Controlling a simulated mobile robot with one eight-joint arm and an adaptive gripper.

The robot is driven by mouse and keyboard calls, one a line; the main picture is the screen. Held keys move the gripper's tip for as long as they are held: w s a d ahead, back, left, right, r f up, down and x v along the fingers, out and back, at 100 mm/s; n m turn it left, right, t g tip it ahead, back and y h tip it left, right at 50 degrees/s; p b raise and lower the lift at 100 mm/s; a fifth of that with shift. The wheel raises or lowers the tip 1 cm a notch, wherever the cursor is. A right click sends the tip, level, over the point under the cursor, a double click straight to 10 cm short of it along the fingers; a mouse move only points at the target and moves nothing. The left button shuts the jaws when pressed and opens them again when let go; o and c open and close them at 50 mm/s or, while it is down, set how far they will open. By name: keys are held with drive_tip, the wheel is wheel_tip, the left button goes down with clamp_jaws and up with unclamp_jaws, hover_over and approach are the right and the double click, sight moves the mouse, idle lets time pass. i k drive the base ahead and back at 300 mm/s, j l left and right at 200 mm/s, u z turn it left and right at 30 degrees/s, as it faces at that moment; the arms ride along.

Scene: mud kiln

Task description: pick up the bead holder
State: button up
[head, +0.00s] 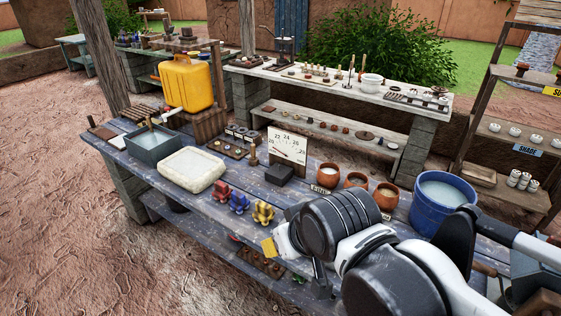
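I cannot tell for sure which item is the bead holder. A small dark wooden board with pale round pieces (228,149) lies on the near table behind the white slab. Another brown board with several round spots (260,264) lies on the lower shelf, partly hidden by the table's front edge. My gripper (309,270) is at the table's front edge, right of the yellow figurine. Its dark fingers are largely hidden by my arm, so its opening and any contents cannot be made out.
Open ground lies left.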

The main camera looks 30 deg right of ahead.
sight(222, 191)
drive_tip(key=i+j+z, duration=0.15)
drive_tip(key=i+j, duration=0.4)
drive_tip(key=i, duration=0.3)
drive_tip(key=i+j+z, duration=0.1)
drive_tip(key=i+j, duration=0.6)
drive_tip(key=i, duration=0.1)
